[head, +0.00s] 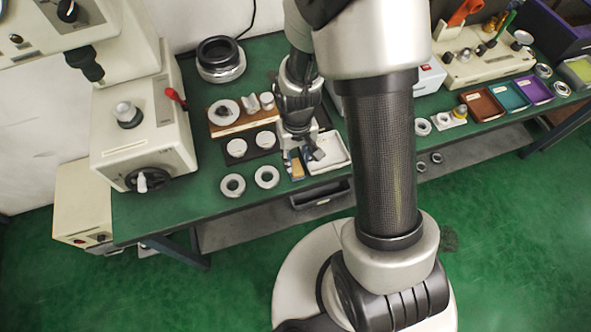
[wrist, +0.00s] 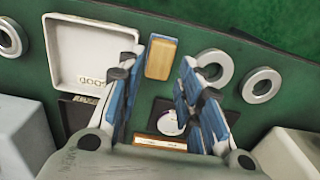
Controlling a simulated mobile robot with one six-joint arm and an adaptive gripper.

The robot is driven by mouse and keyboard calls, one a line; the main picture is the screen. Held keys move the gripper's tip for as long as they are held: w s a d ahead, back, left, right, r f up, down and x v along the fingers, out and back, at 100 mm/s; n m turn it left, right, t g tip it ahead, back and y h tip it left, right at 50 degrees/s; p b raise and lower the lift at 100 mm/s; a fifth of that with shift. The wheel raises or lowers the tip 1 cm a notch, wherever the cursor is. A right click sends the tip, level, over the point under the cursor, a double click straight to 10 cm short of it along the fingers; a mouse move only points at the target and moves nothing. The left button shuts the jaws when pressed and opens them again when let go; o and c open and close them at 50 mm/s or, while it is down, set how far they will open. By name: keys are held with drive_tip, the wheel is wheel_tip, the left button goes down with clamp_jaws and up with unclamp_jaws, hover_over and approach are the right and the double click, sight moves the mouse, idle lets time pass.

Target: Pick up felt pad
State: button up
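A small tan block with a pale side, which looks like the felt pad (wrist: 162,58), lies on the green table top. In the head view the same tan block (head: 297,169) shows just left of a white tray (head: 342,166). My gripper (head: 304,153) is above the table beside it. In the wrist view my gripper (wrist: 158,72) is open, with its blue-padded fingers apart. The tan block shows in the gap between and slightly past the fingertips. Nothing is held. I cannot tell how high the fingers are above the block.
Two metal rings (wrist: 213,66) (wrist: 261,85) lie right of the block. A black plate (wrist: 160,106) with a pale disc and a wooden board (wrist: 160,142) show between the fingers. A cream machine (head: 140,135) stands at the left.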

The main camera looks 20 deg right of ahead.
sight(296, 168)
drive_tip(key=shift+f+b, duration=1.25)
drive_tip(key=shift+f, duration=1.55)
drive_tip(key=c, duration=0.7)
